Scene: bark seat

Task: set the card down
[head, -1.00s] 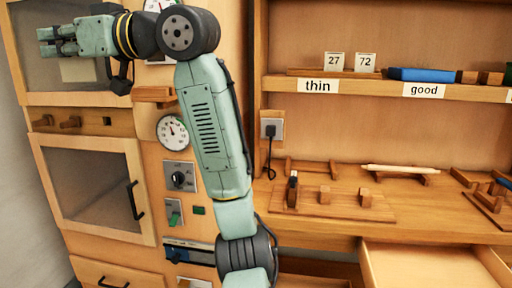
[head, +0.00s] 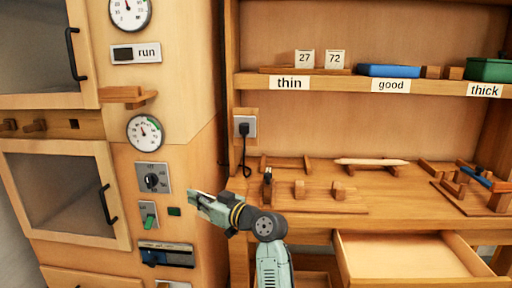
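My gripper (head: 194,198) is low in front of the cabinet panel, left of the workbench, pointing left. It is small and seen from the side; I cannot tell whether its fingers are open or shut. No card shows clearly at its fingers. Two small pale cards stand upright on a wooden holder on the shelf: card 27 (head: 304,59) and card 72 (head: 335,59), side by side above the "thin" label (head: 289,83). My gripper is well below and left of them.
A blue block (head: 388,71) and a green box (head: 489,70) sit further right on the shelf. The bench (head: 390,212) holds wooden jigs and a pale rod (head: 371,161). An open drawer (head: 410,257) juts out below. A small wooden ledge (head: 127,97) projects from the cabinet.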

